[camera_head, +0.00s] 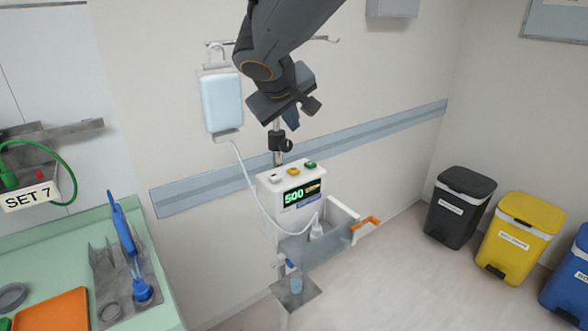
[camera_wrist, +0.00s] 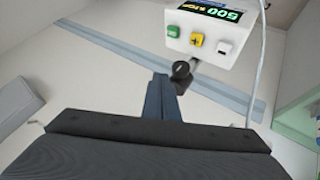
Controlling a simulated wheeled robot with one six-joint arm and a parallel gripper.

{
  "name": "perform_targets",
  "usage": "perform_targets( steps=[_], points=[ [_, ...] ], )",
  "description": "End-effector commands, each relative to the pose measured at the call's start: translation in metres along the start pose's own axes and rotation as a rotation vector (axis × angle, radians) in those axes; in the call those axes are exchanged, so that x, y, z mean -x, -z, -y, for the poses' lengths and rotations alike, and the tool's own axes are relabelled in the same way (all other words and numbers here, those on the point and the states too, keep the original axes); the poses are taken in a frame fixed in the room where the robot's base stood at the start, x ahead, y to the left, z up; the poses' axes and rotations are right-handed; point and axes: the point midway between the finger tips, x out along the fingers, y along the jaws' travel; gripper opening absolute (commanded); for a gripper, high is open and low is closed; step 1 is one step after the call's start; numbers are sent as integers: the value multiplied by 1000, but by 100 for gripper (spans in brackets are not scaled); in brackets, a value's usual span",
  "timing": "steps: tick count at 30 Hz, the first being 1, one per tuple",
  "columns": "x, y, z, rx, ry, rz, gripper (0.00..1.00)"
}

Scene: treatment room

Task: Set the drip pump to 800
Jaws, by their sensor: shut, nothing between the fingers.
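The drip pump (camera_head: 262,200) is a white box on a pole, and its lit display (camera_head: 303,194) reads 500 in green with smaller yellow text. On top are a white button (camera_head: 276,179), a yellow button (camera_head: 293,171) and a green button (camera_head: 310,164). In the wrist view the pump (camera_wrist: 222,50) appears upside down, and its yellow button (camera_wrist: 196,40) bears a plus mark. My gripper (camera_head: 292,119) is shut and empty, above the pump and apart from it. Its fingers also show in the wrist view (camera_wrist: 161,96), below the buttons in the picture.
A dark pole clamp (camera_head: 280,142) is close to my fingers. A pale blue drip bag (camera_head: 222,103) hangs left, with a tube (camera_head: 249,185) running past the pump. Below is a grey tray (camera_head: 305,247) with an orange handle (camera_head: 367,222). Bins (camera_head: 461,208) stand right, a green counter (camera_head: 60,245) left.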

Motion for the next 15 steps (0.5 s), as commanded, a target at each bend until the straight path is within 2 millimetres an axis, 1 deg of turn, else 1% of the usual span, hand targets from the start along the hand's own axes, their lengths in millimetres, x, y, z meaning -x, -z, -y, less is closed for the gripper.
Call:
perform_targets(
  steps=[8,15],
  points=[
    [-6,-5,4,1,0,1,0],
    [-24,-18,17,1,1,2,0]
  ],
)
